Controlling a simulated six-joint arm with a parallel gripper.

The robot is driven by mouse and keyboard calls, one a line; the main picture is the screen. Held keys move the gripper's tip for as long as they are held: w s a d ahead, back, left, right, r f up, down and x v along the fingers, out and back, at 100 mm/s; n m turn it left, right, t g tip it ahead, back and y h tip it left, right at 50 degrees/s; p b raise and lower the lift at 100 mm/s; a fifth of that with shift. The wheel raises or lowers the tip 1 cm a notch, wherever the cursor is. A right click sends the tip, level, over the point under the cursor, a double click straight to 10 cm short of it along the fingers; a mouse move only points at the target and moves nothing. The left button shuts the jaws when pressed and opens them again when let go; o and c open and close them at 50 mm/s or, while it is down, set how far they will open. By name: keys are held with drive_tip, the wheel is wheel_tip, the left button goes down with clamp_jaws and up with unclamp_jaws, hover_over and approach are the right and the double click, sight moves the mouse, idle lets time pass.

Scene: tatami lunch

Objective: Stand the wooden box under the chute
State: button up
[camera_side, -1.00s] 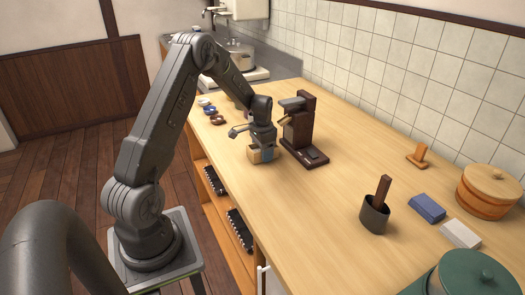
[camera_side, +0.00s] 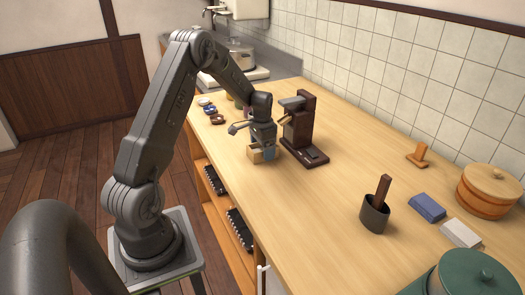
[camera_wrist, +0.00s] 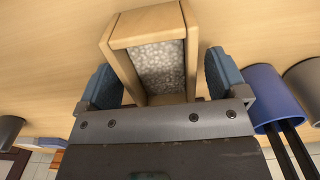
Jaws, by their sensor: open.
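The wooden box (camera_side: 255,155) is small and light-coloured and is on the counter beside my gripper (camera_side: 263,151). In the wrist view the box (camera_wrist: 123,70) has pale wooden walls around a grey speckled face. My gripper (camera_wrist: 163,82) is open there, with one blue-grey finger on each side of the box and small gaps visible. The dark brown wooden stand with the chute (camera_side: 301,122) is just right of my gripper in the side view. The box is beside its base, not under the chute.
A dark cup with a wooden stick (camera_side: 374,214), a blue block (camera_side: 427,208) and a white block (camera_side: 461,233) are to the right. Small dishes (camera_side: 211,111) are at the back left. The wrist view shows a blue cup (camera_wrist: 262,90) holding dark sticks. The middle counter is clear.

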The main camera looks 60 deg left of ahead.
wheel_tip(320, 180, up, 11)
drive_tip(key=d+r, duration=0.6)
drive_tip(key=d, duration=0.1)
drive_tip(key=s+d+r+t+y, duration=0.1)
drive_tip(key=s+d+r+t, duration=0.35)
drive_tip(key=d, duration=0.75)
drive_tip(key=s+d+r+t+h, duration=0.1)
drive_tip(key=s+d, duration=1.1)
drive_tip(key=s, duration=0.3)
drive_tip(key=shift+s+r, duration=0.2)
drive_tip(key=shift+r, duration=0.2)
